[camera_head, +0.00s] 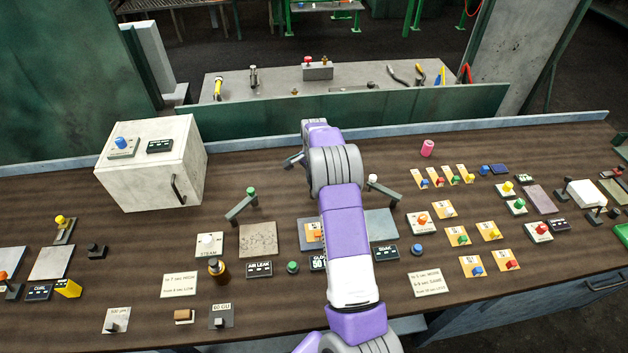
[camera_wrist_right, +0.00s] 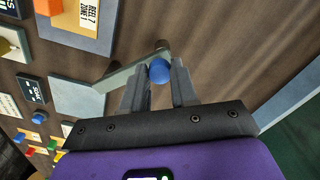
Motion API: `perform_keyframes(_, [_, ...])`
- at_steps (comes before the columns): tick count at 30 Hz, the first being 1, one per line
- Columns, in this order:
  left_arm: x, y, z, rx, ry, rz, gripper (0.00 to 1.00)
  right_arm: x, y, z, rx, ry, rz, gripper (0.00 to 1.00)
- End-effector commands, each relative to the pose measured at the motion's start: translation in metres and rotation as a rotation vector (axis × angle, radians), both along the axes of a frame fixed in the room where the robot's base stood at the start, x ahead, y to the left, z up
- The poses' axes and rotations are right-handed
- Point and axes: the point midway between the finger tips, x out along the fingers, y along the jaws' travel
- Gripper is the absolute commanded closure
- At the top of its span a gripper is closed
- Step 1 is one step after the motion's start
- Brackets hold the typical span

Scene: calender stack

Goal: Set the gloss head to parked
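A grey lever (camera_wrist_right: 128,74) with a blue ball knob (camera_wrist_right: 159,71) shows in the right wrist view. The knob lies between the fingers of my right gripper (camera_wrist_right: 160,84). The fingers stand about a knob's width apart; I cannot tell whether they press on it. Two similar levers stand nearby, one green-knobbed (camera_head: 240,205) and one white-knobbed (camera_head: 386,190). My left gripper is not in view.
A pale box (camera_head: 150,165) with a handle stands at the left. Several buttons, switches and label plates cover the brown bench (camera_head: 130,250). A low blue-grey ledge (camera_head: 490,127) runs along its back edge. A grey plate (camera_head: 380,224) lies right of my arm.

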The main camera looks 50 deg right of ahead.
Motion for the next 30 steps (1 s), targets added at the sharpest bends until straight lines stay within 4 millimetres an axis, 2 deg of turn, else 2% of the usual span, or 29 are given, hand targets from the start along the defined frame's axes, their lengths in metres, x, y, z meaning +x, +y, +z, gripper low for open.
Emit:
perform_keyframes(1, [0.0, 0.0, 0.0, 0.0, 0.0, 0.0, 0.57, 0.0, -0.001, 0.001, -0.002, -0.003, -0.001, 0.64])
perform_keyframes(4, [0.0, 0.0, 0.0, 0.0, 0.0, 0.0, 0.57, 0.0, -0.001, 0.001, -0.002, -0.002, -0.001, 0.49])
perform_keyframes(5, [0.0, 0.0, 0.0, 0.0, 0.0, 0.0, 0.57, 0.0, -0.001, 0.001, -0.002, -0.002, 0.0, 0.48])
perform_keyframes(14, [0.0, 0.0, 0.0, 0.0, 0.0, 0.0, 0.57, 0.0, 0.0, 0.003, -0.001, -0.001, 0.001, 0.48])
perform_keyframes(17, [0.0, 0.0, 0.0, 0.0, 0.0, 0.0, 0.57, 0.001, -0.001, 0.015, -0.003, -0.004, 0.002, 0.48])
perform_keyframes(24, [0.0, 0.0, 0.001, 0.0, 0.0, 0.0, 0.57, 0.0, -0.001, 0.056, -0.003, -0.004, 0.001, 0.48])
perform_keyframes(30, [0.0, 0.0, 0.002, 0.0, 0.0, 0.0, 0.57, 0.0, -0.001, 0.074, -0.002, -0.002, 0.0, 0.48])
